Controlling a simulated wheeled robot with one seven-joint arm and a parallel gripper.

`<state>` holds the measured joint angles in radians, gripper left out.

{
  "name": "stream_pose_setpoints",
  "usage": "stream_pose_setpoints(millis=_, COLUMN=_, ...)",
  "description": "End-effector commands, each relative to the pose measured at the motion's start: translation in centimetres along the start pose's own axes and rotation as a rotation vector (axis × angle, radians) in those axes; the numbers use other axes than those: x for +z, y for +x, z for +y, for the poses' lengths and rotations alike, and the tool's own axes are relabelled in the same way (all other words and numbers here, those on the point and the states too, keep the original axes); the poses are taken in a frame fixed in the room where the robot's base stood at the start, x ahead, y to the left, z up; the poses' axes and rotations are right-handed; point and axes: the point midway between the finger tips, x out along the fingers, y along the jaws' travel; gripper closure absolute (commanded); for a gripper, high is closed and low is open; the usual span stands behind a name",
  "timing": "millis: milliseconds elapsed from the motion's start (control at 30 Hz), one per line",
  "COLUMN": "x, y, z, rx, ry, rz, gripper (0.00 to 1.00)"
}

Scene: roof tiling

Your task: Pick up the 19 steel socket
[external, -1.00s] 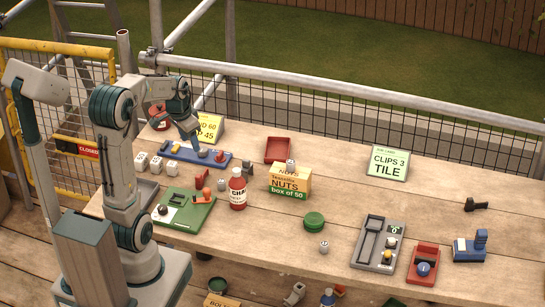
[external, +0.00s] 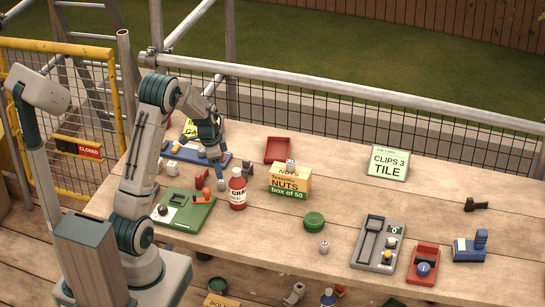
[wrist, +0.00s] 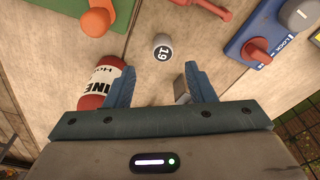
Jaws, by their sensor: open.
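The 19 steel socket (wrist: 162,47) is a small grey cylinder with a dark face marked "19", standing on the wooden table in the wrist view. My gripper (wrist: 160,70) is open, with blue fingers either side of a gap, and the socket shows just beyond the fingertips, roughly centred between them. Nothing is held. In the external view my gripper (external: 221,176) points down just above the socket (external: 221,186), left of the red chalk bottle (external: 237,190).
The red bottle lies close to my left finger in the wrist view (wrist: 97,92). A grey block (wrist: 181,90) is partly hidden by the right finger. A blue tray (wrist: 262,32) with a red knob is at upper right. A green board (external: 190,222) stands in front.

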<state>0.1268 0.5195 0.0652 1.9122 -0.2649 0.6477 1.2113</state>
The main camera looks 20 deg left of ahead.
Motion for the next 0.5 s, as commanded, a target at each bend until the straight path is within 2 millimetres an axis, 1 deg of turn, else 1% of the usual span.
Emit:
stream_pose_setpoints(millis=33, x=0.0, y=0.7, z=0.0, rx=0.003, ry=0.0, rz=-0.002, gripper=0.5)
stream_pose_setpoints(millis=100, x=0.0, y=1.4, z=0.0, rx=0.001, ry=-0.001, rz=0.0, gripper=0.5)
stream_pose_setpoints(millis=367, x=0.0, y=2.8, z=-0.1, rx=0.001, ry=-0.001, rz=-0.001, gripper=0.5)
stream_pose_setpoints(millis=500, x=0.1, y=4.3, z=-0.3, rx=0.003, ry=-0.002, rz=-0.002, gripper=0.5)
